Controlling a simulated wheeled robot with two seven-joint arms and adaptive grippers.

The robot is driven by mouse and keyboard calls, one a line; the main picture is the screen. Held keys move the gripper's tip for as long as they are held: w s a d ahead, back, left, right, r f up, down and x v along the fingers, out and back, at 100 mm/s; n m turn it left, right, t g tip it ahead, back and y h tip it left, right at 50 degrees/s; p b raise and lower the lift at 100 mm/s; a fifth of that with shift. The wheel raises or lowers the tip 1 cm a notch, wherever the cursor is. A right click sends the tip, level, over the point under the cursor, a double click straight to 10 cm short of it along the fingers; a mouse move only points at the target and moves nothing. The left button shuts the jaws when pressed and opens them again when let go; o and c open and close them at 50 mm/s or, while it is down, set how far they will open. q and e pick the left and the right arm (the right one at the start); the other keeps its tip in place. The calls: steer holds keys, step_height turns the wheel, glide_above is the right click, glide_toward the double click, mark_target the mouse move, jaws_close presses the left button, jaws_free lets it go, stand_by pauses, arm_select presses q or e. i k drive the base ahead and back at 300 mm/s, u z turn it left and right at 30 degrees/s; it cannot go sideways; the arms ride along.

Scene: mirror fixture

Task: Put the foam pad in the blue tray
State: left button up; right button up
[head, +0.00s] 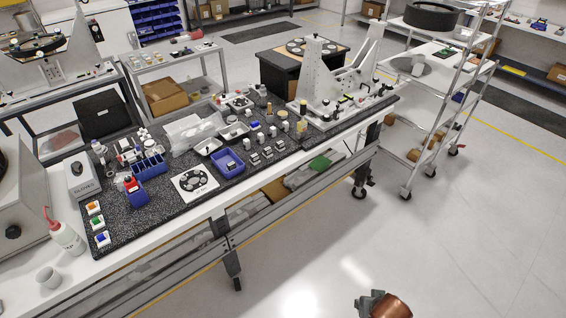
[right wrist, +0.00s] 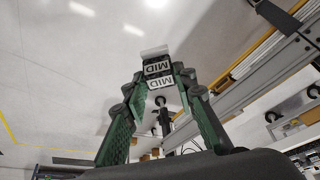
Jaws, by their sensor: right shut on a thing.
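My right gripper (right wrist: 157,82) shows in the right wrist view, its green-sided fingers shut on a small dark block with white "MID" labels (right wrist: 158,68). A pale flat piece (right wrist: 154,51) shows at the block's far end. I cannot tell whether any of this is the foam pad. The block is held above the floor, away from the bench. In the head view, a small blue tray (head: 219,155) lies on the dark speckled bench top, with a small item seemingly inside. No foam pad can be made out for sure. My left gripper is not in view.
Several small blocks (head: 267,152) stand right of the tray. A white card with dark discs (head: 195,182) lies to its left, and a white mirror fixture (head: 325,85) stands at the bench's far end.

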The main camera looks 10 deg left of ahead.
mark_target(225, 162)
steer(key=u, duration=1.4)
steer(key=i, duration=1)
